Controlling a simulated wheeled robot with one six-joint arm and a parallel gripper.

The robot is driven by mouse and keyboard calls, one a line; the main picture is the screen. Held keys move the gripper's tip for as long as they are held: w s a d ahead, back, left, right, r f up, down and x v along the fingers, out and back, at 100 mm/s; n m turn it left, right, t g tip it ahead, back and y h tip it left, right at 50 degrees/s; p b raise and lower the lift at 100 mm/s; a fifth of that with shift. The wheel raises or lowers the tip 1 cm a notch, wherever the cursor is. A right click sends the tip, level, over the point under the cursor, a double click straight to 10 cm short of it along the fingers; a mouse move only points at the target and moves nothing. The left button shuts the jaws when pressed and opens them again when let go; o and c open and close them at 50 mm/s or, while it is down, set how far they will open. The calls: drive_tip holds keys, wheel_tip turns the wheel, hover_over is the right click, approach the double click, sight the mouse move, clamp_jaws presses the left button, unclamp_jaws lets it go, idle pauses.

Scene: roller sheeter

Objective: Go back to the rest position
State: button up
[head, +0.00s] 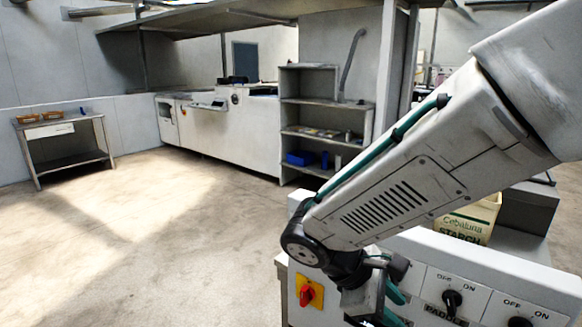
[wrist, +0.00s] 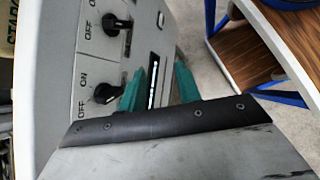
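My gripper (head: 396,305) hangs at the end of my arm, low in the head view, in front of the white control panel (head: 485,272). Its two green fingers also show in the wrist view (wrist: 160,78). They are apart with nothing between them, and the panel face shows through the gap. Two black ON/OFF knobs (head: 452,298) sit on the panel to the right of the gripper in the head view. In the wrist view a knob (wrist: 107,93) is just left of the fingers. I cannot tell whether a finger touches the panel.
A red switch on a yellow plate (head: 308,292) is left of my gripper. A starch container (head: 468,220) stands behind the panel. A grey shelf (head: 325,135) and a small table (head: 62,130) stand farther back. The floor (head: 150,240) at left is clear.

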drive_tip(key=s+d+r+m+t+y, duration=0.1)
drive_tip(key=s+d+r+m+y, duration=0.7)
drive_tip(key=s+m, duration=0.4)
drive_tip(key=shift+s+d+r+m+t+y, duration=0.2)
drive_tip(key=shift+s+d+m+t+y, duration=0.15)
drive_tip(key=shift+d+m, duration=0.3)
drive_tip(key=shift+w, duration=0.1)
idle(1.2)
